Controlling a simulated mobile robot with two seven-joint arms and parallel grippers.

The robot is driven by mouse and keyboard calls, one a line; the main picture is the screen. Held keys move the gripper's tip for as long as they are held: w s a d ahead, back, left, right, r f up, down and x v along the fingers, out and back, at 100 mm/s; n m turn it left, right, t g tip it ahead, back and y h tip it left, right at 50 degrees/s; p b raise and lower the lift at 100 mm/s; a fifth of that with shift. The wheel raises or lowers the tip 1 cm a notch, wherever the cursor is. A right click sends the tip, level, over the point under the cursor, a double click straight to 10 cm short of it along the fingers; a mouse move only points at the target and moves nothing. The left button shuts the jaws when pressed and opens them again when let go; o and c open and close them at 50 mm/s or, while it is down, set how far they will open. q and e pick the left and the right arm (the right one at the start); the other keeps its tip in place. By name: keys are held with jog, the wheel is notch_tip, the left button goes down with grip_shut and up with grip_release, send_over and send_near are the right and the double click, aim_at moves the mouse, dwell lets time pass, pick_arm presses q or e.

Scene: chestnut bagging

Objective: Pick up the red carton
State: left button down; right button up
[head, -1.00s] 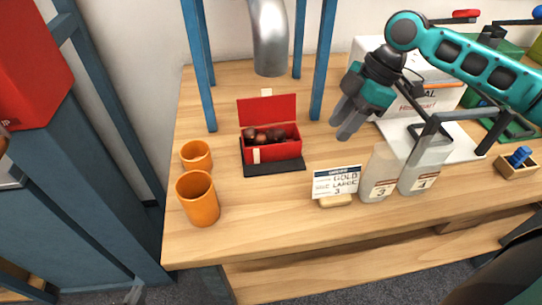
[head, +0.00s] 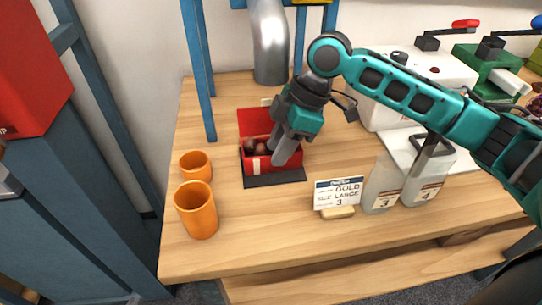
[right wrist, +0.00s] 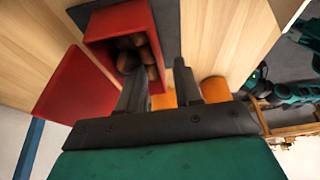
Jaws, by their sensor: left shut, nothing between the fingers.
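The red carton (head: 254,165) stands upright with its lid raised at the back and brown chestnuts (head: 260,148) inside. It sits on a dark mat (head: 274,180). My right gripper (head: 272,160) reaches down over the carton's right part and hides some of it. In the right wrist view the fingers are apart, one over the carton's opening and one outside; a wall of the red carton (right wrist: 97,25) lies near them. Whether they touch it I cannot tell.
Two orange cups (head: 196,210) stand left of the carton. A label card (head: 338,192) and two pale bags (head: 383,185) stand to the right. Blue posts (head: 199,70) and a metal chute (head: 269,45) rise behind. The table front is clear.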

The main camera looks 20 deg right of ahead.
jog(key=shift+a+f, duration=0.2)
jog(key=shift+f, duration=0.4)
jog(key=shift+c, duration=0.4)
grip_shut()
